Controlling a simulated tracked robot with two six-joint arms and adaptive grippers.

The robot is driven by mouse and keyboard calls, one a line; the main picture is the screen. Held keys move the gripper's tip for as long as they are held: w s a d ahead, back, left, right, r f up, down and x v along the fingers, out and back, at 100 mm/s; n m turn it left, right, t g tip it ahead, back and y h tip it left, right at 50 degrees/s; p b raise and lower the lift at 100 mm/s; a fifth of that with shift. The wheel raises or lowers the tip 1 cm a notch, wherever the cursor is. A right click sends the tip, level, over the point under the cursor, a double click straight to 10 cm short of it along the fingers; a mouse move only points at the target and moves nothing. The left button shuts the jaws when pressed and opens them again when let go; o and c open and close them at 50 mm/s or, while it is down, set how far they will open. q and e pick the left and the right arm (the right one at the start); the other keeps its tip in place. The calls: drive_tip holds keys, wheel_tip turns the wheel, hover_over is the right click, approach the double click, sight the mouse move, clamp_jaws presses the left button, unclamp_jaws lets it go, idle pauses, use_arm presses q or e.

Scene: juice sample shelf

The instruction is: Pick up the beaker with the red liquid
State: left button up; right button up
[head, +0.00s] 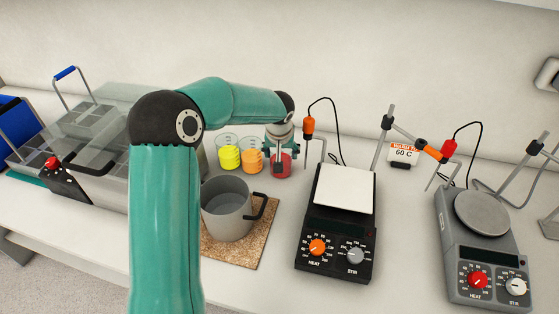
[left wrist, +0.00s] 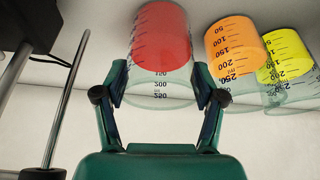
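The beaker with the red liquid (head: 280,164) stands on the bench at the right end of a row of three beakers. My left gripper (head: 281,140) is over it in the head view and partly hides its upper part. In the left wrist view, the red beaker (left wrist: 162,42) appears upside down. The fingers of my left gripper (left wrist: 161,78) are spread, one on each side of the beaker's clear upper wall. I cannot tell whether they touch the glass. My right gripper is in neither view.
The orange beaker (head: 252,161) and yellow beaker (head: 229,157) stand close on the left. A grey pot (head: 227,212) sits on a cork mat (head: 237,251) in front. A black hot plate (head: 337,235) with a probe stand is on the right.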

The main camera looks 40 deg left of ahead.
use_arm(q)
drive_tip(key=c, duration=0.5)
drive_tip(key=shift+r, duration=0.2)
